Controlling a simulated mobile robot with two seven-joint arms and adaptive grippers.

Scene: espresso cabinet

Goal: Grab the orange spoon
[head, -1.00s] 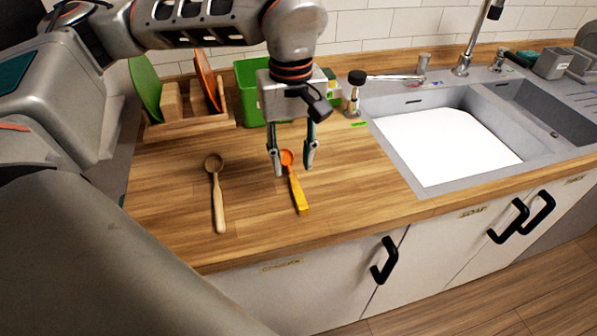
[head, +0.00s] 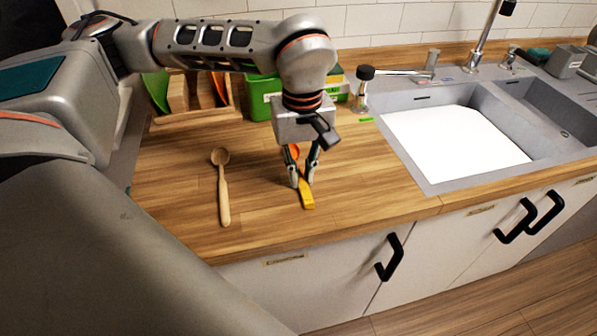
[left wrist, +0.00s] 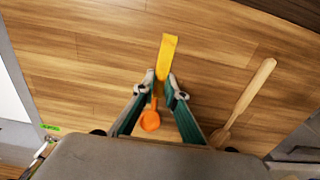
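The orange spoon (head: 307,194) lies on the wooden counter, with an orange bowl and a yellow handle. In the left wrist view the spoon (left wrist: 167,57) runs between the fingers, its handle beyond the tips and its bowl nearer the palm. My left gripper (head: 301,184) points down over the spoon, its fingertips close in on both sides of the shaft at counter height. The gripper (left wrist: 160,82) looks shut on the spoon. Part of the spoon is hidden behind the fingers in the head view. My right gripper is not in view.
A wooden spoon (head: 223,190) lies to the left on the counter. A wooden rack (head: 190,116) and a green box (head: 262,92) stand behind. The sink (head: 430,186) is to the right, with a soap dispenser (head: 362,92) by its corner. The front counter is clear.

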